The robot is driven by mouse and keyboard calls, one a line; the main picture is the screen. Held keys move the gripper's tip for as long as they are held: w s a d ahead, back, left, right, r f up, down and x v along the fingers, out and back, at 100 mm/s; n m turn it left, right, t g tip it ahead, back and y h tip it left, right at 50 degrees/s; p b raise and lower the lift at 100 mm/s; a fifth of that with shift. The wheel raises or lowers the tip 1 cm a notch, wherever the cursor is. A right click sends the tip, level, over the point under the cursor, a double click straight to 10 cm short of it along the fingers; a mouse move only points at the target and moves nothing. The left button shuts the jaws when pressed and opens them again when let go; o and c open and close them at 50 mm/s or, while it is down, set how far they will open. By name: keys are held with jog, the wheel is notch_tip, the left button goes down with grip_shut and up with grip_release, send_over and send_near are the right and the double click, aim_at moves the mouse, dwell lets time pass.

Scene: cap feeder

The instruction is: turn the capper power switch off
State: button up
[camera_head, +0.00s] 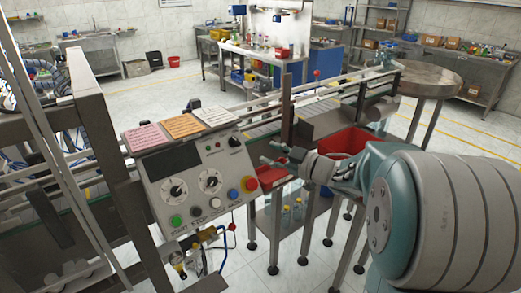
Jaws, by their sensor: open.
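The capper control panel (196,200) is a grey tilted box left of centre. A small black switch (235,142) sits at its upper right corner; its lettering is too small to read, so I cannot tell its marked position. Two larger round dials with black knobs, the left dial (174,190) and the right dial (210,182), sit lower down. My gripper (268,153) is right of the panel, apart from it, with its fingers spread toward the panel and nothing between them.
A dark upright post (286,110) stands behind my gripper. A red bin (345,141) sits under my arm.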

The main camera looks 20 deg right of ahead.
aim_at(238, 142)
jog(key=shift+m+t, duration=0.4)
jog(key=x, duration=1.1)
jog(key=shift+w+a+f, duration=0.15)
jog(key=shift+a+f, duration=0.15)
jog(key=shift+f, duration=0.05)
grip_shut()
